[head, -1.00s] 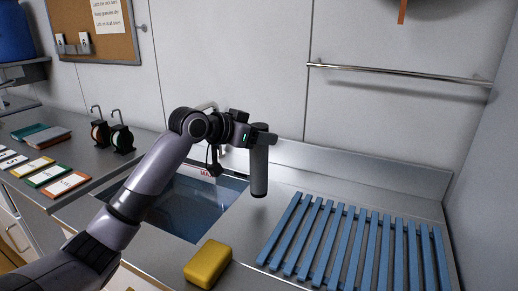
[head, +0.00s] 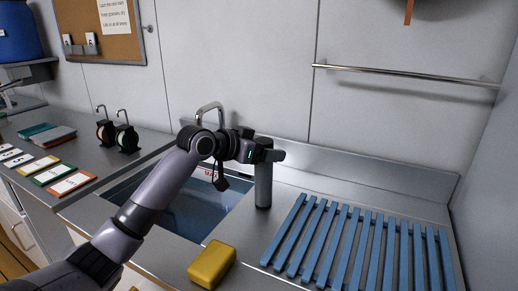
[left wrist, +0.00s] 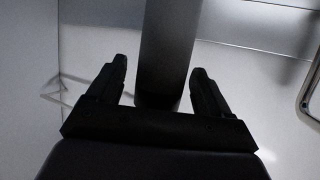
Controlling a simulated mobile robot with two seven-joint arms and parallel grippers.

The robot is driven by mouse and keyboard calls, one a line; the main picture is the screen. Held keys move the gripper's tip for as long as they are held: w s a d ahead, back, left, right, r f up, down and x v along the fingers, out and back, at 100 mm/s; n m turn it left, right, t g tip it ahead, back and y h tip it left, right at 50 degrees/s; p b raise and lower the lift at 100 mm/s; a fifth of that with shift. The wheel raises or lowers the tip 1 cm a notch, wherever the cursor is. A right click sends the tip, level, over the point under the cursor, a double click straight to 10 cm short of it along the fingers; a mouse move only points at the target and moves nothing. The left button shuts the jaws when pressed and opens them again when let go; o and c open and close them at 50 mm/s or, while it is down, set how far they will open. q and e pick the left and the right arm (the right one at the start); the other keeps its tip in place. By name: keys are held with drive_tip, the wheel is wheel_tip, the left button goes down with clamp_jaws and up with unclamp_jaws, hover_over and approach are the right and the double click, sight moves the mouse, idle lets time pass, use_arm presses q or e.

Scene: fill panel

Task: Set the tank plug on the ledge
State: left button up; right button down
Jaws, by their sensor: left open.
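The tank plug (head: 263,187) is a dark grey cylinder. In the head view it is upright, its lower end at the steel ledge (head: 246,219) between the sink and the blue rack. It appears to stand there. My left gripper (head: 274,155) is at the plug's upper part, with its jaws open. In the left wrist view the plug (left wrist: 167,50) lies between the two open fingers (left wrist: 158,82), with a visible gap on the left side. Contact at the right finger is unclear. My right gripper is not in view.
The sink (head: 185,212) holds water left of the plug, with a faucet (head: 209,106) behind. A blue slatted rack (head: 345,245) lies to the right. A yellow sponge (head: 211,265) sits in front. A wall rail (head: 400,75) runs above.

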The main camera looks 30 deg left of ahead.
use_arm(q)
drive_tip(key=b+v, duration=0.1)
drive_tip(key=v, duration=1.1)
drive_tip(key=shift+r, duration=0.1)
